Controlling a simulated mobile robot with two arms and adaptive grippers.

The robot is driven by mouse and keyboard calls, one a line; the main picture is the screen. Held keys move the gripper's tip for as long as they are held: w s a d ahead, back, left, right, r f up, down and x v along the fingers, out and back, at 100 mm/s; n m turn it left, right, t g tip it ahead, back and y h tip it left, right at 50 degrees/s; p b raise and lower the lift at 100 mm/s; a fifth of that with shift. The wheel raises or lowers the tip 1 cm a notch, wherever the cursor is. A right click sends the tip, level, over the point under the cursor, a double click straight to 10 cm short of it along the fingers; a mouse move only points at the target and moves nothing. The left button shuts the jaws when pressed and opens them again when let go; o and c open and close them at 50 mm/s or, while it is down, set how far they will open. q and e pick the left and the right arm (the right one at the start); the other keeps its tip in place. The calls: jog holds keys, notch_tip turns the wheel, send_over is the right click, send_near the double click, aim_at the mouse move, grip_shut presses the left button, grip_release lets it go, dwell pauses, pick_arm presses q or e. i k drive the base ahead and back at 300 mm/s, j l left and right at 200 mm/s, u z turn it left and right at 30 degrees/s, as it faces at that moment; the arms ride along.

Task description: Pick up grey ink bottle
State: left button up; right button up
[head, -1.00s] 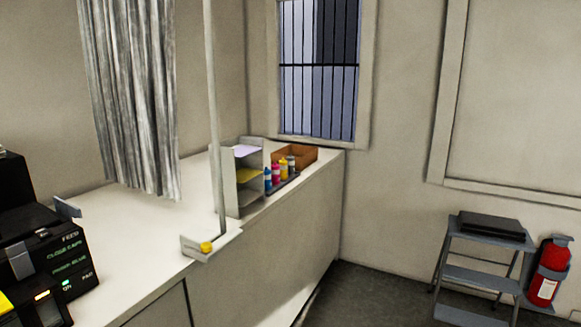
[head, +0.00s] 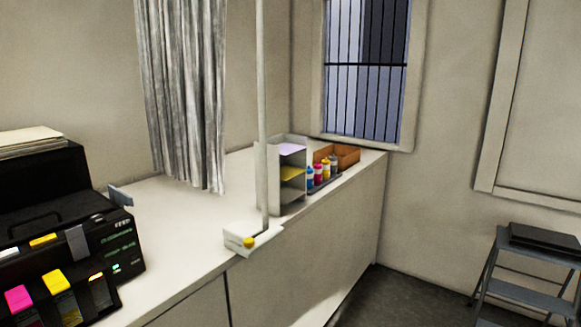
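The grey ink bottle (head: 334,161) stands upright at the right end of a row of small bottles on the far part of the white counter. Next to it in the row are a yellow bottle (head: 326,168), a magenta bottle (head: 318,174) and a blue bottle (head: 310,177). The bottles stand in or on a low dark tray, between a paper sorter and a brown box. Neither of my grippers shows in the head view.
A black printer (head: 65,225) with coloured cartridges sits at the near left. The paper sorter (head: 274,190), a thin pole (head: 262,120) and the brown box (head: 347,156) stand on the counter (head: 185,235). A grey step stool (head: 520,280) is at right; floor between is clear.

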aim_at(333, 159)
jog(key=i+l+u, duration=0.15)
jog(key=u, duration=0.2)
jog(key=i+l+u, duration=0.1)
jog(key=l+u, duration=0.55)
jog(key=i+l, duration=0.05)
jog(key=l, duration=0.05)
